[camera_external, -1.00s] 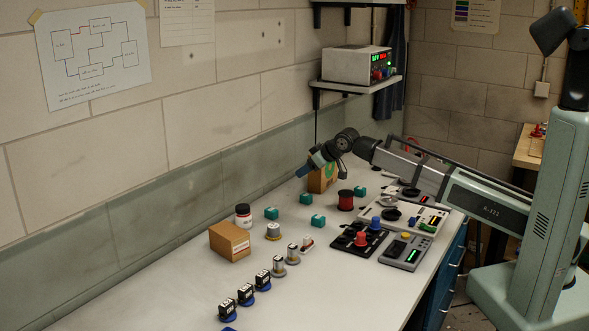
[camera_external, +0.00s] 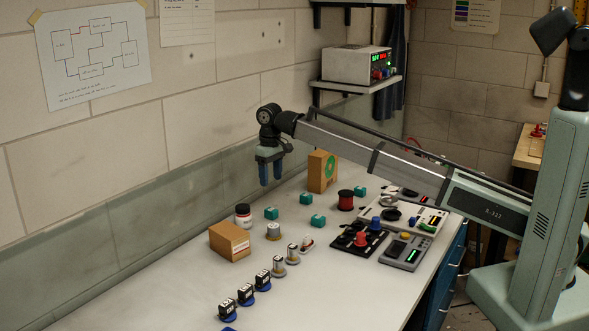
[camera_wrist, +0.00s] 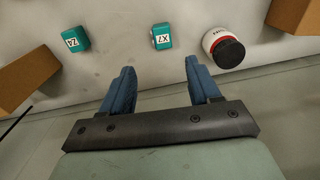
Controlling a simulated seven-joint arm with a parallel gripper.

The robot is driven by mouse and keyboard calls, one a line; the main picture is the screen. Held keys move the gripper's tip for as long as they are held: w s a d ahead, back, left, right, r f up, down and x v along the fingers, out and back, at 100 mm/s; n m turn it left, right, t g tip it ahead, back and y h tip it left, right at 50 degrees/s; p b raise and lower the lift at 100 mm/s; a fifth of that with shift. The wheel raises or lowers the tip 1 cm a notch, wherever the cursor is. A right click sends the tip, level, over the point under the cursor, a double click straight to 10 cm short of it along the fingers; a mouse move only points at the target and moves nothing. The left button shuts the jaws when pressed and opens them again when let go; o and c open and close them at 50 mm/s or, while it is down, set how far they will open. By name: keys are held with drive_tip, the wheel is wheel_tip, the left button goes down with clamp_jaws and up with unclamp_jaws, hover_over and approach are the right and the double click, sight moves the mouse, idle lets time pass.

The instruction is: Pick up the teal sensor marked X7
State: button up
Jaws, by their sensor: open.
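The teal sensor marked X7 (camera_wrist: 163,36) lies on the bench near the top middle of the wrist view, its white label facing the camera. In the external view, the teal block beside the white jar (camera_external: 271,213) appears to be this one. My gripper (camera_external: 271,181) is open and empty, pointing down above the bench and above that block. In the wrist view its blue fingers (camera_wrist: 160,68) are spread, with X7 ahead of the gap between them. A second teal sensor (camera_wrist: 75,39), whose label seems to read Z4, lies to the left.
A white jar with a dark lid (camera_wrist: 223,50) stands close to the right of X7. Cardboard boxes stand on both sides (camera_wrist: 22,78) (camera_wrist: 293,18). More teal blocks (camera_external: 318,220), a red spool (camera_external: 346,200) and control panels (camera_external: 405,251) are on the bench. The wall runs behind.

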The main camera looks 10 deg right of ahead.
hover_over(271, 209)
wheel_tip(271, 209, down, 7)
drive_tip(key=shift+d+f, duration=0.1)
drive_tip(key=shift+d, duration=0.05)
drive_tip(key=shift+s+f, duration=0.2)
drive_tip(key=shift+f, duration=2.35)
drive_tip(key=shift+c, duration=0.4)
drive_tip(key=c, duration=1)
drive_tip(key=shift+o, duration=0.2)
